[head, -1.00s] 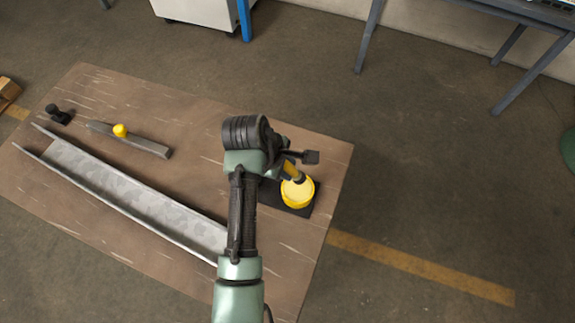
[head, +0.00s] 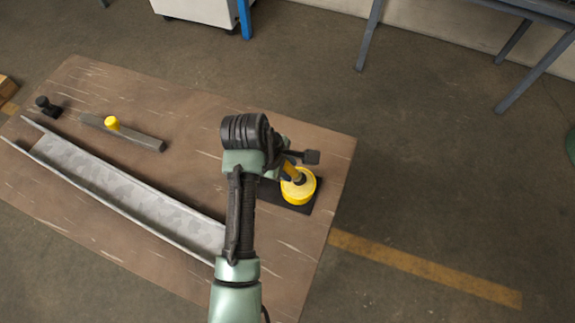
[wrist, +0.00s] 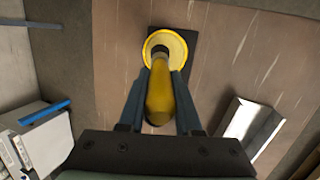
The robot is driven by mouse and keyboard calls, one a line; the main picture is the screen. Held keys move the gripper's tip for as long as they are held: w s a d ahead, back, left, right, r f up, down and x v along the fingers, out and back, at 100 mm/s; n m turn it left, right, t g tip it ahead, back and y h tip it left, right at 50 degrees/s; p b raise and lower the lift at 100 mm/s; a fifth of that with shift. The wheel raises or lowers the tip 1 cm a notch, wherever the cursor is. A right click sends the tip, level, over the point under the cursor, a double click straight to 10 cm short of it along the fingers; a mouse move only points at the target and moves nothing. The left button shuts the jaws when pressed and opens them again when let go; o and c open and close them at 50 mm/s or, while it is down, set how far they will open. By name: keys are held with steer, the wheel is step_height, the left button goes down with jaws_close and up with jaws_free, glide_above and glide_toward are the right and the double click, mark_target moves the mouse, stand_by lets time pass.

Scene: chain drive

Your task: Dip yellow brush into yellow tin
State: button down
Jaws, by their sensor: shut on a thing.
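The yellow tin (head: 299,190) stands on a black mat (head: 268,190) near the right end of the brown table. My gripper (wrist: 161,85) is shut on the yellow brush (wrist: 162,98), seen from above in the wrist view. The brush's dark tip lies over the round yellow tin (wrist: 177,43) in the wrist view. In the head view the brush (head: 289,167) slants down to the tin's top, with its end inside the rim outline. The bristles are hidden, and I cannot tell how deep they are.
A long metal channel (head: 120,184) lies along the table (head: 200,108). Behind it are a grey bar (head: 140,137) with a yellow knob (head: 112,123) and a small black object (head: 47,106). The table's right edge is close to the tin.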

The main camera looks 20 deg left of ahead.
steer(key=shift+f+b, duration=0.3)
steer(key=shift+f, duration=0.35)
stand_by(0.7)
steer(key=shift+s+f+p, duration=0.1)
steer(key=shift+p, duration=0.25)
stand_by(1.6)
step_height(320, 180, up, 7)
steer(key=p, duration=0.8)
stand_by(0.9)
